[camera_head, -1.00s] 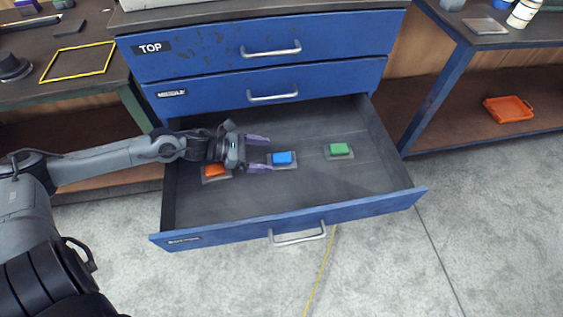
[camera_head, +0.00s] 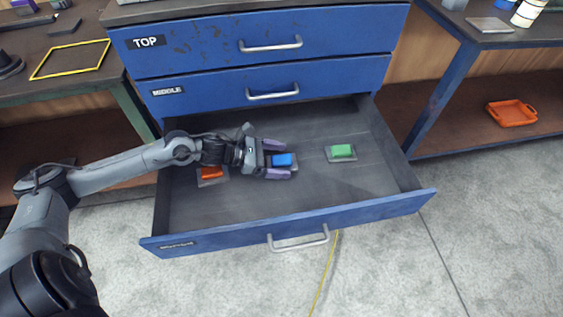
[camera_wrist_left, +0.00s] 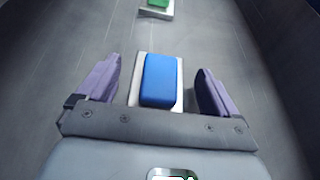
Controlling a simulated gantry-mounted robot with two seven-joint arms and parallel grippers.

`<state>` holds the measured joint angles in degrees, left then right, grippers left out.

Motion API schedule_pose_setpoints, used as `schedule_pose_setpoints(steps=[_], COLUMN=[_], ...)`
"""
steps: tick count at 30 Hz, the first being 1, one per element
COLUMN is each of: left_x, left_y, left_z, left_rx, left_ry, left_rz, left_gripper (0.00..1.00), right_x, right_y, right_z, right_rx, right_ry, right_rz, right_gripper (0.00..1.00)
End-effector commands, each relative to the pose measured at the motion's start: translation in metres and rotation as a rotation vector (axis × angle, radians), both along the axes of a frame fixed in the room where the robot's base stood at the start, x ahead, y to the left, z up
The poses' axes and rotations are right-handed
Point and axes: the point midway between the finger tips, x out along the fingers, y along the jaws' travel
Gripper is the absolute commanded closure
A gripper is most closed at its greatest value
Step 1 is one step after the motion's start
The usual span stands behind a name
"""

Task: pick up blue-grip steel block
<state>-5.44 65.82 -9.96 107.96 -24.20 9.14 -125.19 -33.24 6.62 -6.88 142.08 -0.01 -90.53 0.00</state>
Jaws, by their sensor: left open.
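My right gripper is in neither view.
The green-grip block (camera_head: 342,151) lies right. The drawer's front wall (camera_head: 205,238) and side walls bound the space, with the closed middle drawer (camera_head: 220,92) above. The drawer floor toward the front is clear.

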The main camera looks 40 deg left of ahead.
Motion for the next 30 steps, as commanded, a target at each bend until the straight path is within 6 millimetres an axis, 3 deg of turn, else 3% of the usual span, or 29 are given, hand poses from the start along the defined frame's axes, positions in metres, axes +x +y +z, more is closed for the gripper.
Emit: schedule_pose_setpoints(steps=[2,16,30], left_x=[0.0,0.0,0.001], left_y=[0.0,0.0,0.001], left_z=[0.0,0.0,0.012], left_rx=[0.0,0.001,0.001], left_ry=[0.0,-0.001,-0.005], left_rz=[0.0,0.0,-0.001], left_gripper=[0.12,0.84,0.87], right_x=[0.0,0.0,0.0], right_y=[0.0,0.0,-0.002], right_z=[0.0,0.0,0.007], right_rx=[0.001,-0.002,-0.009], right_ry=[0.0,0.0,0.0], right_rz=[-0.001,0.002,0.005], right_gripper=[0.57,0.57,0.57])
